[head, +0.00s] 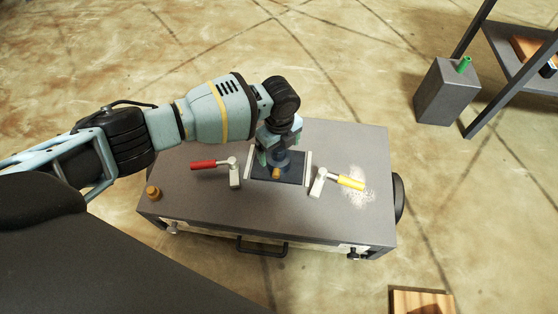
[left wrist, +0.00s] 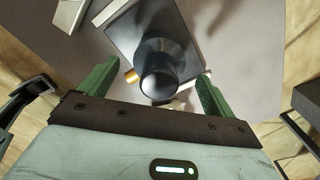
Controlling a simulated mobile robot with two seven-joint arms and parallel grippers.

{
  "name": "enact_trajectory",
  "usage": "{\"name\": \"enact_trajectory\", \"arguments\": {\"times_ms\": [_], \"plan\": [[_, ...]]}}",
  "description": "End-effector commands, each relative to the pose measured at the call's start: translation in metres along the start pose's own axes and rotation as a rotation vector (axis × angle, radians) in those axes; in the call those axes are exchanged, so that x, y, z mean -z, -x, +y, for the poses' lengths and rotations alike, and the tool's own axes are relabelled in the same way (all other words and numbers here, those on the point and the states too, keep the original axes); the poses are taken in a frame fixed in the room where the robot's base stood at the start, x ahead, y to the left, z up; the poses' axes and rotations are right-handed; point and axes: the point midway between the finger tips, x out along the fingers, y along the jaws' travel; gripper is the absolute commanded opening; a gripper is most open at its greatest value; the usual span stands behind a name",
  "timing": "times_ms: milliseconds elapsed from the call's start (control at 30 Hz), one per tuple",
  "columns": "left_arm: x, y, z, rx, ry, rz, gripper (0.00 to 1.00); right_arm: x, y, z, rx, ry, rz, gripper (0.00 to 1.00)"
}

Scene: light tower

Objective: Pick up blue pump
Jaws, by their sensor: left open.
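The blue pump (left wrist: 160,72) is a dark blue, rounded upright body on a dark square plate (left wrist: 128,32) on top of the grey cabinet. It shows partly in the head view (head: 282,161), where my left gripper (head: 277,150) covers its upper part. In the left wrist view the green fingers of my left gripper (left wrist: 150,85) stand wide apart, one on each side of the pump. They are open, and I cannot tell whether they touch it. A brass-coloured fitting (left wrist: 131,76) sticks out from the pump's side. My right gripper is not in view.
On the grey cabinet (head: 210,210), a red-handled lever (head: 209,164) stands left of the plate and a yellow-handled lever (head: 340,181) right of it. An orange knob (head: 153,192) sits near the left corner. A grey block (head: 446,95) and a shelf stand at the right.

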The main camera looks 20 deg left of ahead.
Motion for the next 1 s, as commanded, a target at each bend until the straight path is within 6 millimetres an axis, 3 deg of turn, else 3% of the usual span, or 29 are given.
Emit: {"name": "enact_trajectory", "arguments": {"times_ms": [200, 500, 1000], "plan": [[0.0, -0.034, 0.002, -0.002, 0.0, 0.0, 0.9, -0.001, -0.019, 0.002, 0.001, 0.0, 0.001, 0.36], [0.0, -0.037, 0.002, 0.0, 0.0, 0.0, 0.89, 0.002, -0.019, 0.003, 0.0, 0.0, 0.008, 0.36], [0.0, -0.037, 0.002, -0.001, 0.0, 0.0, 0.23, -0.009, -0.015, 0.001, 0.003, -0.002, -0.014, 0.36]]}}
